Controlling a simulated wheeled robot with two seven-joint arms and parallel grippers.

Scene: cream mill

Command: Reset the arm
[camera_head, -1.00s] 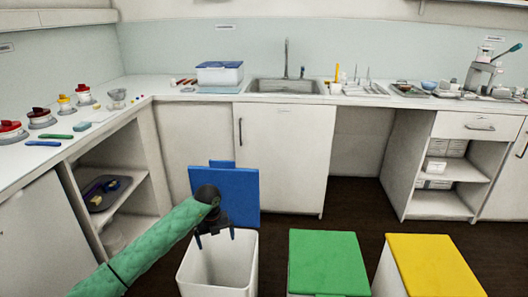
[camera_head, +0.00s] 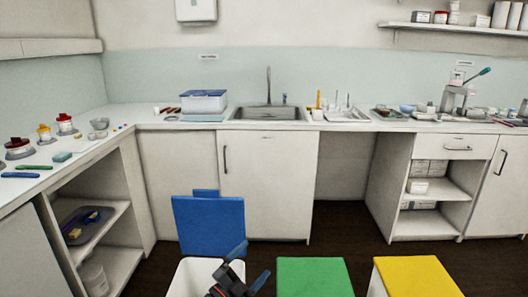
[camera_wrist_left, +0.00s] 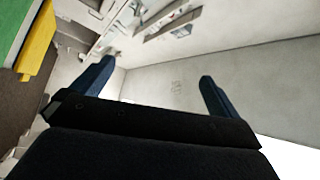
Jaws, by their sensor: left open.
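My left gripper (camera_head: 247,268) is at the bottom of the head view, in front of the white bin (camera_head: 188,275) whose blue lid (camera_head: 208,225) stands open. Its two dark fingers are spread, with nothing between them. In the left wrist view the open fingers (camera_wrist_left: 155,85) show apart, with a pale wall and part of a counter beyond, seen tilted. My left forearm is out of the head view. My right gripper is not in view.
A green-lidded bin (camera_head: 314,277) and a yellow-lidded bin (camera_head: 417,277) stand to the right. Behind are the counter with a sink (camera_head: 268,114), a blue-lidded box (camera_head: 204,102) and open shelves (camera_head: 435,190). Dark floor lies between the bins and cabinets.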

